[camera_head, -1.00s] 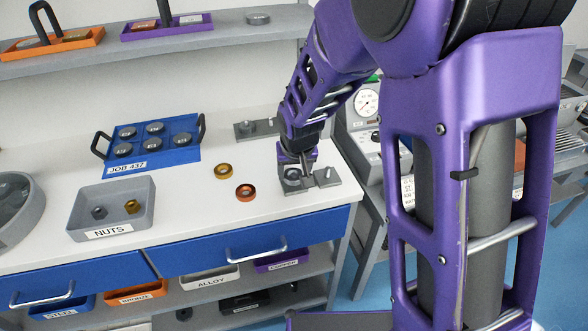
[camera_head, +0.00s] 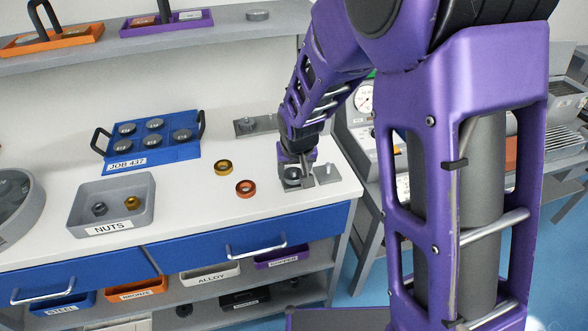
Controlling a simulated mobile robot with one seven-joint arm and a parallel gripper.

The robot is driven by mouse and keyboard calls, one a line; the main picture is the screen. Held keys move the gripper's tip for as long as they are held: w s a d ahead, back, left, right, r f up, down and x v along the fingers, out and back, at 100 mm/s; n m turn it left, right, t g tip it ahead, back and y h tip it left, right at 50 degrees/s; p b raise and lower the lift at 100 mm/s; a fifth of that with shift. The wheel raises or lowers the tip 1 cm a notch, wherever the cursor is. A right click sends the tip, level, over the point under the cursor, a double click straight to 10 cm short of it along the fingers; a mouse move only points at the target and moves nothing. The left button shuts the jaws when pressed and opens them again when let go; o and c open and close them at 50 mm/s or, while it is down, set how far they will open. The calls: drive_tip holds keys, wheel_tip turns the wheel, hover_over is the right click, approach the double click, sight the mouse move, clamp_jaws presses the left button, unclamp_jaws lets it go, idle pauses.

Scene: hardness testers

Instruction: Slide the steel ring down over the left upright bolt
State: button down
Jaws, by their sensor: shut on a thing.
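My gripper (camera_head: 297,171) points down at the right end of the white bench and is shut on the steel ring (camera_head: 292,174). The ring is small and partly hidden by the fingers. It is low over the left part of a grey plate (camera_head: 333,179). The plate's right bolt (camera_head: 327,169) stands upright and bare. The left bolt is hidden by the gripper and ring, so I cannot tell whether the ring is around it or above it.
A brass ring (camera_head: 223,167) and a copper ring (camera_head: 246,188) lie left of the plate. A second grey bolt plate (camera_head: 243,129) is behind. A blue JOB 437 tray (camera_head: 180,152) and a grey NUTS bin (camera_head: 85,225) stand further left. The bench's front edge is close.

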drive_tip(key=shift+c, duration=0.3)
unclamp_jaws()
drive_tip(key=a+p+v, duration=0.1)
drive_tip(key=p+v, duration=0.9)
drive_tip(key=v, duration=0.7)
drive_tip(key=shift+s+d+r, duration=0.15)
drive_tip(key=shift+d+r, duration=0.1)
drive_tip(key=shift+d, duration=0.25)
